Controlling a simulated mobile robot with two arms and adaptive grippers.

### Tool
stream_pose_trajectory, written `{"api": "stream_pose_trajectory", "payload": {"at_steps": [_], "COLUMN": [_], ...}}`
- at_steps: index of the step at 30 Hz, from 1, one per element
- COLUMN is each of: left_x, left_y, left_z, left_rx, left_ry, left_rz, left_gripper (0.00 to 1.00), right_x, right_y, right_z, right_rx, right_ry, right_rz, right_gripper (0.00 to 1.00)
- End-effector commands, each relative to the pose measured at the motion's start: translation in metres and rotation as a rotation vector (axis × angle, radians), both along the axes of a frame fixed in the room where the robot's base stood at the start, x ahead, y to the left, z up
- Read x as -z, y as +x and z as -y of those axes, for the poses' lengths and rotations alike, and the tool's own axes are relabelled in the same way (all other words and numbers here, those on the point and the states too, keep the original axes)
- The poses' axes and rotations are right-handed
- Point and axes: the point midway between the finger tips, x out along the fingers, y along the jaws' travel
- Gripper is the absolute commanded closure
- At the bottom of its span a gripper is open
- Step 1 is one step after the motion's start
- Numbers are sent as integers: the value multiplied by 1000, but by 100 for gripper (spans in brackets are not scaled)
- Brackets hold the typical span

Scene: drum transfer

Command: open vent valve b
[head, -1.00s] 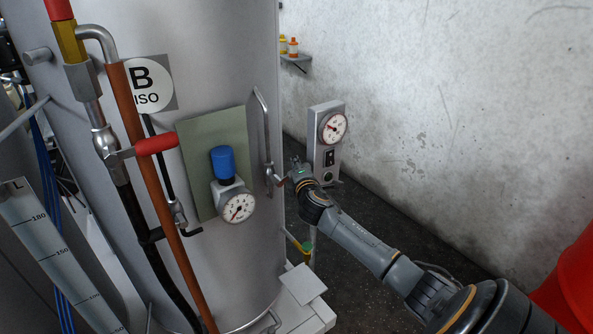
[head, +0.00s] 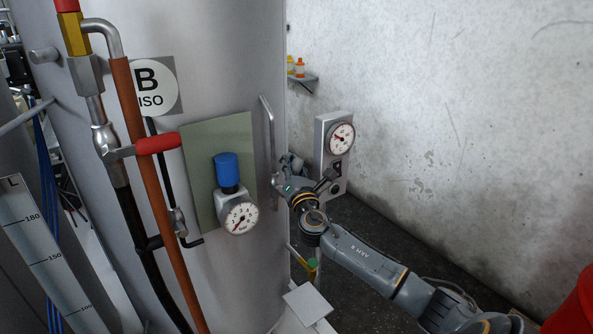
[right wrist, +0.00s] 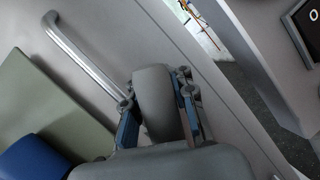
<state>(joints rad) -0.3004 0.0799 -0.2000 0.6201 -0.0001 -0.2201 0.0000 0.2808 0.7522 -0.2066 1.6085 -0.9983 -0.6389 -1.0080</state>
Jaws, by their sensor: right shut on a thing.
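Valve with a red lever grip (head: 157,143) sits on the pipework at the left of the drum marked B ISO (head: 151,88); its lever points right, across the orange-brown pipe. I cannot read a vent valve label. My right gripper (head: 280,180) is at the lower part of the vertical metal grab handle (head: 267,125), shut on it. In the right wrist view the handle (right wrist: 85,55) runs down to the gripper's fingers (right wrist: 155,100); the contact itself is hidden. My left gripper is not in view.
A blue-capped regulator (head: 227,172) with a gauge (head: 241,217) is mounted left of the handle. A grey gauge post (head: 333,150) stands close behind my right gripper. A white step (head: 307,303) is below. A concrete wall closes off the right.

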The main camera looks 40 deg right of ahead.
Motion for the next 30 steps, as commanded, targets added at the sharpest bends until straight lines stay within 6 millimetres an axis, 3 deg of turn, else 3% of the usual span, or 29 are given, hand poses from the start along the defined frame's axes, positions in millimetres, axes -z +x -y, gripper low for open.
{"api": "stream_pose_trajectory", "payload": {"at_steps": [15, 30], "left_x": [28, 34], "left_y": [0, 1], "left_z": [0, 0], "left_rx": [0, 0], "left_ry": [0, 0], "left_rz": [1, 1], "left_gripper": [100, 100], "right_x": [-8, -10], "right_y": [4, 5], "right_z": [-31, -40], "right_rx": [-4, -6], "right_ry": [-390, -494], "right_rz": [-46, -57], "right_gripper": [100, 100]}}
